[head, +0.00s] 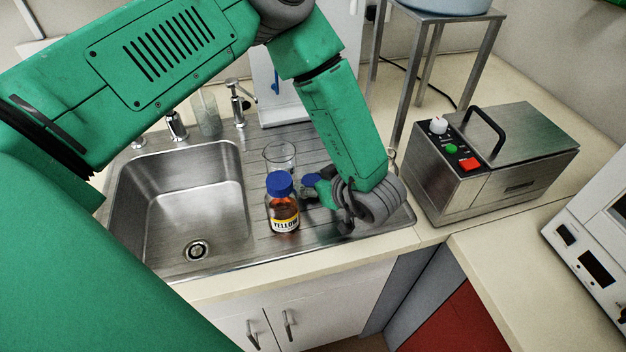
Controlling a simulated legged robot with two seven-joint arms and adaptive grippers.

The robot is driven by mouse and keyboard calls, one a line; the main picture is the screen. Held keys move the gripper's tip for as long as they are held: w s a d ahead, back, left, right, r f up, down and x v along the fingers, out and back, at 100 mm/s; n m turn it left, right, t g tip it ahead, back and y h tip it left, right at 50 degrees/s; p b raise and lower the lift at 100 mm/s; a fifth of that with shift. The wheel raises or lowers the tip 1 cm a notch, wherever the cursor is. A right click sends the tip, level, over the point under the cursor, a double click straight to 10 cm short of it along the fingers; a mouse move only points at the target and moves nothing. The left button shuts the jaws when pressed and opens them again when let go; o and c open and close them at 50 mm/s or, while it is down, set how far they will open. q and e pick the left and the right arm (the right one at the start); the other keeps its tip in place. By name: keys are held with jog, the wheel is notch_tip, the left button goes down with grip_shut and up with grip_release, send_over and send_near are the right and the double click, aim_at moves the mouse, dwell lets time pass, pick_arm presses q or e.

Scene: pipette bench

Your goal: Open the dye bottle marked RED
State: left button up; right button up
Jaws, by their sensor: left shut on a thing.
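A brown glass bottle (284,212) with a blue cap and a label reading YELLOW stands upright on the ribbed drainboard beside the sink. Just behind it to the right is a second blue cap (309,180). The body below that cap is mostly hidden by the YELLOW bottle and my fingers, and no label shows on it. My left gripper (318,190) reaches in from the right and is shut at this second blue-capped bottle. Its fingertips are partly hidden. No label reading RED shows. My right gripper is not in view.
A clear glass beaker (279,156) stands close behind the bottles. The steel sink basin (190,205) lies to the left, with a faucet (238,100) behind. A steel heating box (490,165) stands to the right. The counter front edge is near the bottles.

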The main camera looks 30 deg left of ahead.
pick_arm(q)
jog(key=shift+a+f, duration=0.1)
jog(key=shift+a, duration=0.05)
jog(key=shift+f, duration=0.55)
jog(key=o, duration=1.1)
